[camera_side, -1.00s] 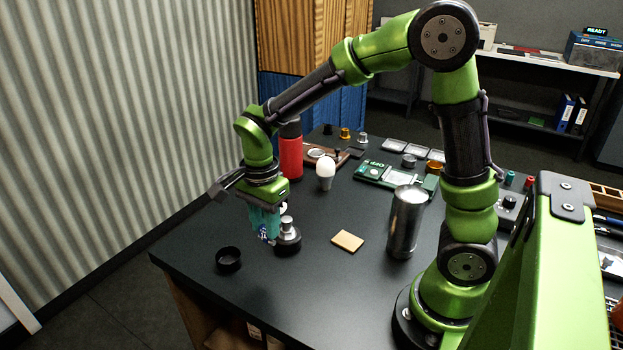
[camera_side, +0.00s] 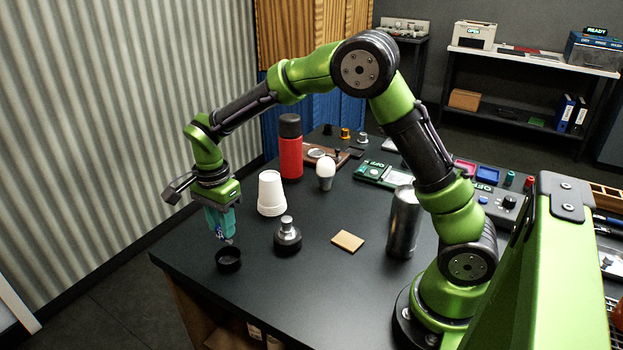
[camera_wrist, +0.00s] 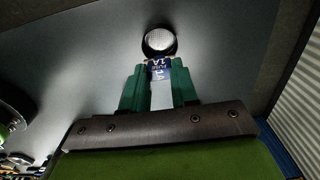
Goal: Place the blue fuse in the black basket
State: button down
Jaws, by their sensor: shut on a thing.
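My gripper (camera_side: 222,226) has teal fingers and is shut on the blue fuse. The fuse (camera_wrist: 157,70) has a blue label marked "1A" and shows between the fingertips in the wrist view. In the side view the fuse (camera_side: 219,232) is mostly hidden by the fingers. The black basket (camera_side: 228,260) is a small round dark cup near the table's front left edge. My gripper holds the fuse just above it. In the wrist view the basket (camera_wrist: 160,40) shows right beyond the fuse, with a pale mesh-like inside. I cannot tell whether the fuse touches the rim.
A dark metal piece with a silver knob (camera_side: 287,236) stands right of the basket. Behind are white stacked cups (camera_side: 271,193), a red bottle (camera_side: 291,150) and a light bulb (camera_side: 326,172). A steel tumbler (camera_side: 403,222) and a tan pad (camera_side: 347,241) are further right.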

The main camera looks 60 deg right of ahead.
aim_at(225, 241)
jog(key=shift+f, duration=3.2)
jog(key=c, duration=0.8)
grip_release()
jog(key=shift+r, duration=0.1)
notch_tip(225, 241, up, 7)
jog(key=shift+f, duration=0.1)
